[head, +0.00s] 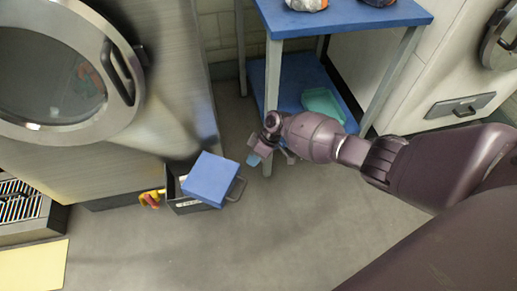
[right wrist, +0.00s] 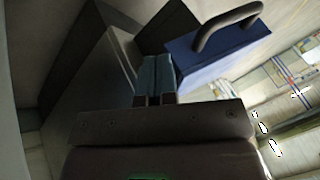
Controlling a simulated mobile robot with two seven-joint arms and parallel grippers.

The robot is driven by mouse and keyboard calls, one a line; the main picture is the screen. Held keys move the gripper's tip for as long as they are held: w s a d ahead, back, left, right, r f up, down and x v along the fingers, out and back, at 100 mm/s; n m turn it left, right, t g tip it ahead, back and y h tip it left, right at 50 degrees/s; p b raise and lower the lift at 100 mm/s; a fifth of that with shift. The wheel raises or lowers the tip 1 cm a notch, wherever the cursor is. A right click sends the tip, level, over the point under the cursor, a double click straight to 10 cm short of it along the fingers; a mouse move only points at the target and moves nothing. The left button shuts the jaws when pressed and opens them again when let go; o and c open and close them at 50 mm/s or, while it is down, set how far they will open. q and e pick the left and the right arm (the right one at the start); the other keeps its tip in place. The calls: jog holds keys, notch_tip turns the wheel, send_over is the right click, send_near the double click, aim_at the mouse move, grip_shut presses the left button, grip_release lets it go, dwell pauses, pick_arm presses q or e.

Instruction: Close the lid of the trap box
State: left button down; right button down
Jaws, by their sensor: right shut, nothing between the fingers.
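The trap box (head: 182,203) is a dark box on the floor at the foot of the metal machine. Its blue lid (head: 210,179) looks raised and tilted, with part of the dark box showing to its left. A grey handle (head: 238,189) shows at the lid's right edge. My right gripper (head: 254,159) is shut and empty, to the right of the lid and apart from it in the head view. In the right wrist view the shut fingers (right wrist: 155,78) point beside the blue lid (right wrist: 215,50); I cannot tell whether they touch. My left gripper is out of view.
A blue two-shelf table (head: 345,20) stands behind my right gripper, its front leg (head: 272,80) close to it. A machine with a round door (head: 55,75) rises behind the box. A yellow and red object (head: 151,199) is left of the box. The front floor (head: 200,255) is clear.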

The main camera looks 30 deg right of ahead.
pick_arm(q)
jog(key=shift+p, duration=0.4)
pick_arm(e)
jog(key=shift+s+a+f, duration=0.2)
jog(key=shift+s+a, duration=0.45)
jog(key=shift+a, duration=0.15)
jog(key=shift+s+a+f, duration=0.2)
jog(key=shift+s+a, duration=0.4)
jog(key=shift+a, duration=0.15)
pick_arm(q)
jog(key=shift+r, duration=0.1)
pick_arm(e)
jog(key=shift+a, duration=0.1)
